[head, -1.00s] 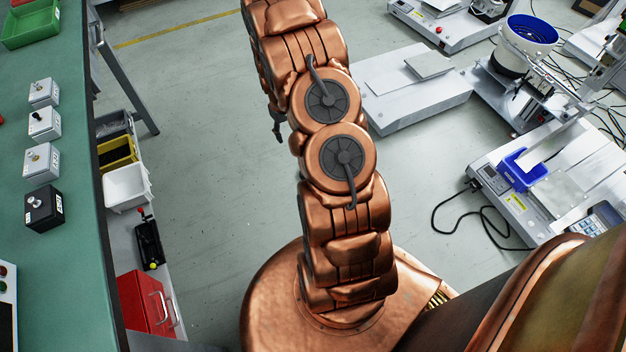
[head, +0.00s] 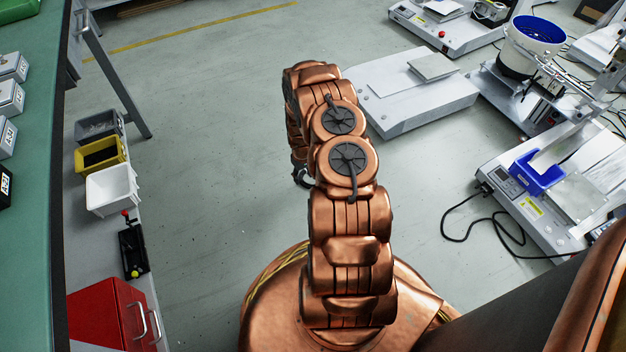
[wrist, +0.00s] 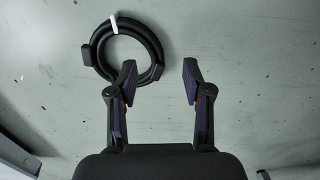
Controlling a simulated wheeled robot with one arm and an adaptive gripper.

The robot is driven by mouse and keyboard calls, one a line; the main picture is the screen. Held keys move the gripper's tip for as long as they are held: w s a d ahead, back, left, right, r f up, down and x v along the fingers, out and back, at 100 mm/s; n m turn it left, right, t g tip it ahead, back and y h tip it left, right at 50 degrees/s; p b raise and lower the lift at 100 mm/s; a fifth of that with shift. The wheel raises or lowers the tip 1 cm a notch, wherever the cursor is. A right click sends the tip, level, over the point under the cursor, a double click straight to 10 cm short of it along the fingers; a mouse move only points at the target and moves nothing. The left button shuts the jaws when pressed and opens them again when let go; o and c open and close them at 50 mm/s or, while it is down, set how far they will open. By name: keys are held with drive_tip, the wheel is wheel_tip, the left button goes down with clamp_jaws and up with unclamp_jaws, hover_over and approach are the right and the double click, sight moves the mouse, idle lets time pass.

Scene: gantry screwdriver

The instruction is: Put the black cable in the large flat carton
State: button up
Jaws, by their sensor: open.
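The black cable (wrist: 152,38) is a round coil with a white tie at its top left, lying on the grey floor in the upper left of the wrist view. My gripper (wrist: 160,68) is open, with nothing between its fingers. Its left fingertip overlaps the coil's lower right edge in the picture; I cannot tell whether they touch. In the head view my arm hides most of the gripper, and only a small dark curved shape shows beside it, which I cannot identify for sure. I see no large flat carton in either view.
A green-topped bench (head: 35,190) stands at the left, with a lower shelf holding a yellow bin (head: 101,153), a white bin (head: 112,190) and a red box (head: 112,315). White machines (head: 415,95) stand at the right, with a loose black cord (head: 497,228). The floor between is clear.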

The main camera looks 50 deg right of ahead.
sight(303, 182)
drive_tip(key=shift+w+d+f+b, duration=0.1)
drive_tip(key=shift+f+b, duration=0.45)
drive_tip(key=shift+f, duration=0.35)
drive_tip(key=shift+w+d+f+b, duration=0.15)
drive_tip(key=shift+f+b, duration=0.4)
drive_tip(key=shift+f, duration=0.3)
drive_tip(key=shift+w+d+f+b, duration=0.1)
drive_tip(key=shift+f+b, duration=0.45)
drive_tip(key=shift+f, duration=0.35)
clamp_jaws()
